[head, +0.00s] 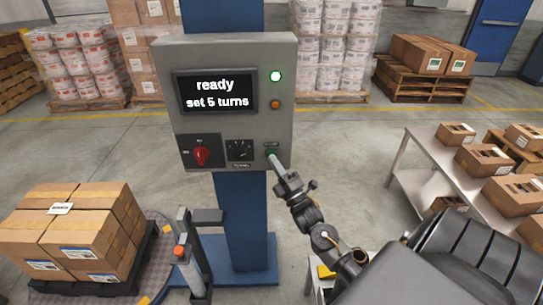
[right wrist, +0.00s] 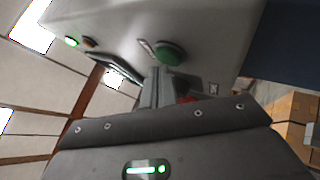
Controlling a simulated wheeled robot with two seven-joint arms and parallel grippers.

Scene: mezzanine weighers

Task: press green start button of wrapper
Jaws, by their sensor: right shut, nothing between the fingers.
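The wrapper's grey control box (head: 225,115) stands on a blue column. Its screen (head: 215,92) reads "ready" and "set 5 turns". The green start button (head: 271,150) is at the box's lower right; it shows as a round green cap in the right wrist view (right wrist: 169,53). My right gripper (head: 276,162) is shut and empty, its tips just below the button and partly overlapping it in the head view. In the right wrist view its fingers (right wrist: 157,85) end close to the cap; I cannot tell whether they touch. My left gripper is not in view.
A green lamp (head: 276,76) is lit above an orange lamp (head: 276,104). A red rotary switch (head: 201,155) and a black dial (head: 240,150) sit left of the button. Stacked cartons (head: 80,230) stand at left. A table (head: 452,165) with open boxes is at right.

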